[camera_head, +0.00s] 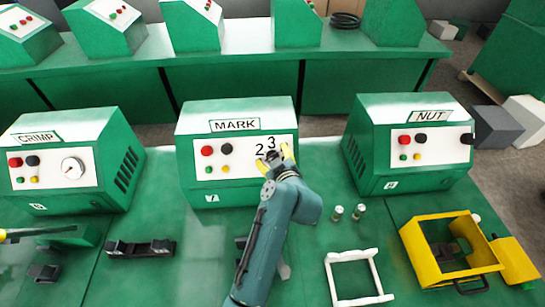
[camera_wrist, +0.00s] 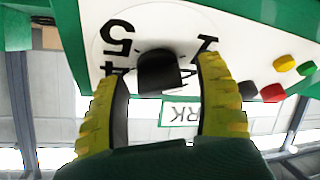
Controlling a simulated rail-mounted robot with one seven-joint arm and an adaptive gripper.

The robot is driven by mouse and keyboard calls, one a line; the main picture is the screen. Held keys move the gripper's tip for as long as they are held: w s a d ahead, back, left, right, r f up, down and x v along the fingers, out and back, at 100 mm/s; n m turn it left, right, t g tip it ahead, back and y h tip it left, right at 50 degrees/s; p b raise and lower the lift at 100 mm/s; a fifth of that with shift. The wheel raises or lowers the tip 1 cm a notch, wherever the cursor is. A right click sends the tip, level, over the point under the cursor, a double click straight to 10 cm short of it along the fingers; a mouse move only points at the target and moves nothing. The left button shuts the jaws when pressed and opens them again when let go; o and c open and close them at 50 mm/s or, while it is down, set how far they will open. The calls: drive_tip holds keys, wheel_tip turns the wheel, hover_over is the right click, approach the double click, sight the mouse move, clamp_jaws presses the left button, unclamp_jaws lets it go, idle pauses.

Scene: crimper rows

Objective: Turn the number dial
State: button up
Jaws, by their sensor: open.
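The number dial (camera_wrist: 160,72) is a black knob on the white front panel of the green MARK machine (camera_head: 236,110). Around it are printed numbers: 2 and 3 show in the head view, and 5, 1 and part of a 4 in the upside-down wrist view. My gripper (camera_head: 275,157) is at the right part of this panel and hides most of the dial in the head view. In the wrist view, its yellow-padded fingers (camera_wrist: 162,85) are open, one on each side of the knob, with visible gaps. I see no clear contact.
Red and black buttons (camera_head: 217,150) sit left of the dial. A CRIMP machine (camera_head: 75,150) stands left, a NUT machine (camera_head: 412,140) right. A white frame (camera_head: 355,275), small cylinders (camera_head: 348,212) and a yellow fixture (camera_head: 450,250) occupy the bench at front right.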

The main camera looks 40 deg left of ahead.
drive_tip(key=shift+w+a+f, duration=0.1)
drive_tip(key=shift+a, duration=0.1)
drive_tip(key=shift+c, duration=0.3)
drive_tip(key=c, duration=1.1)
